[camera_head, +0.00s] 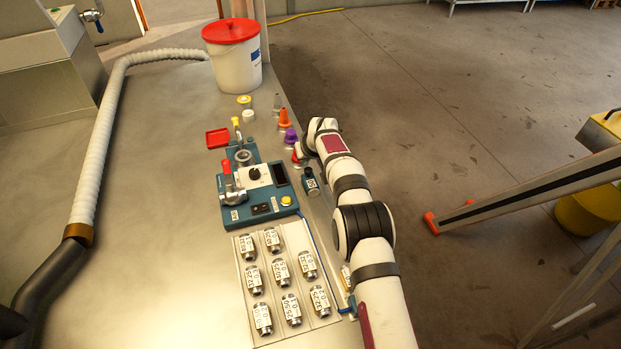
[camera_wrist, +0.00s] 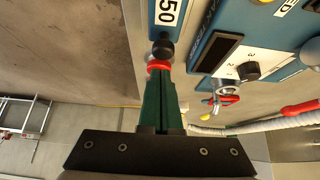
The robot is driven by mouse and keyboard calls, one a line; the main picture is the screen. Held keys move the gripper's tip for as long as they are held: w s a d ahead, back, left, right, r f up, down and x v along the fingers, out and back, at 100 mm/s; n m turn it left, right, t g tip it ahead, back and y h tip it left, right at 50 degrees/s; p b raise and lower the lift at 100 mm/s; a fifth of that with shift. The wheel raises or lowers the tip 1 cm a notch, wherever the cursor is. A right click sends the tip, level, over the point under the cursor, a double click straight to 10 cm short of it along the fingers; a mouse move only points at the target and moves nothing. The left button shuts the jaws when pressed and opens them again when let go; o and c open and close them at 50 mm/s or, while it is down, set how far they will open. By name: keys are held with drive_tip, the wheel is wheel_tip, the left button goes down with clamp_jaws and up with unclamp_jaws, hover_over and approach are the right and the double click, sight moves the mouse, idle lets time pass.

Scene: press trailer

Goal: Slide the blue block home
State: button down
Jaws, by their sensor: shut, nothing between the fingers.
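In the head view my wrist hides the fingers.
The blue control panel (camera_head: 258,200) stands left of the block. Several labelled cylinders lie in a tray (camera_head: 246,296) in front. Orange (camera_head: 285,119) and purple (camera_head: 290,138) pieces line the right edge behind. A white bucket (camera_head: 236,72) stands farther back.

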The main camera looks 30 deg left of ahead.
drive_tip(key=shift+f, duration=0.1)
drive_tip(key=shift+f, duration=0.9)
drive_tip(key=shift+w+a, duration=0.25)
wheel_tip(320, 180, up, 9)
idle(0.3)
